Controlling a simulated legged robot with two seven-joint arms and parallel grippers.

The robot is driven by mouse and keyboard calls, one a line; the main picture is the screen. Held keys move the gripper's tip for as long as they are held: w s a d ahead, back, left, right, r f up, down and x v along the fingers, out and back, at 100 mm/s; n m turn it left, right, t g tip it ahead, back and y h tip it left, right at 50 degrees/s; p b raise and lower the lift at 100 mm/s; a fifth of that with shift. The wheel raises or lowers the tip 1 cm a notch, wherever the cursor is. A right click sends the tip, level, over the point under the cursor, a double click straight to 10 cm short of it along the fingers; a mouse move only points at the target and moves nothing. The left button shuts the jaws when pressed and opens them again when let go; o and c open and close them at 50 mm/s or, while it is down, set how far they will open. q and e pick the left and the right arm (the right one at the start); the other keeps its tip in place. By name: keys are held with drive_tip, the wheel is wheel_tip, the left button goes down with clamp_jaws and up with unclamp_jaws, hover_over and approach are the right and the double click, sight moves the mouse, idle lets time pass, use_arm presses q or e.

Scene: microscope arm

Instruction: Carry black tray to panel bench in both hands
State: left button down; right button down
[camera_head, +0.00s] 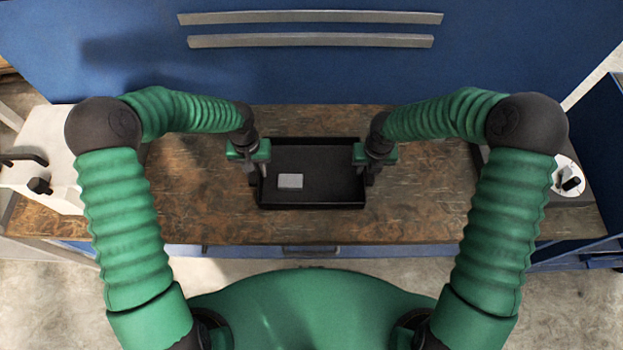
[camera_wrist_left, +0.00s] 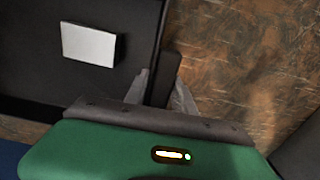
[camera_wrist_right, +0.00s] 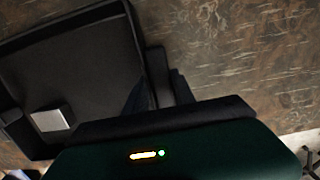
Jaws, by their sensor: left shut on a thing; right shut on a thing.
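The black tray (camera_head: 325,158) is over the brown bench top (camera_head: 210,205), in front of the blue panel (camera_head: 330,75). I cannot tell whether it touches the bench. A small light grey block (camera_head: 290,181) lies in it, toward the front left. My left gripper (camera_head: 258,175) is shut on the tray's left side; in the left wrist view its fingers (camera_wrist_left: 165,88) pinch a dark piece at the tray's edge. My right gripper (camera_head: 368,178) is shut on the tray's right side; the right wrist view shows its fingers (camera_wrist_right: 160,92) around a similar piece.
A white object with black knobs (camera_head: 40,160) stands at the bench's left end. A white round thing with a black part (camera_head: 567,180) is at the right end. Two grey rails (camera_head: 310,40) run across the panel. The bench top beside the tray is clear.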

use_arm(q)
drive_tip(key=c, duration=1.5)
unclamp_jaws()
drive_tip(key=shift+a+f, duration=0.2)
drive_tip(key=shift+f, duration=0.2)
use_arm(e)
drive_tip(key=c, duration=1.5)
unclamp_jaws()
drive_tip(key=shift+a+f, duration=0.1)
drive_tip(key=shift+f, duration=0.3)
use_arm(q)
drive_tip(key=o, duration=0.4)
drive_tip(key=shift+w+a, duration=0.1)
use_arm(e)
drive_tip(key=o, duration=0.4)
drive_tip(key=shift+w+a+r, duration=0.1)
use_arm(q)
drive_tip(key=shift+o, duration=0.2)
drive_tip(key=shift+r, duration=0.1)
use_arm(e)
drive_tip(key=shift+o, duration=0.2)
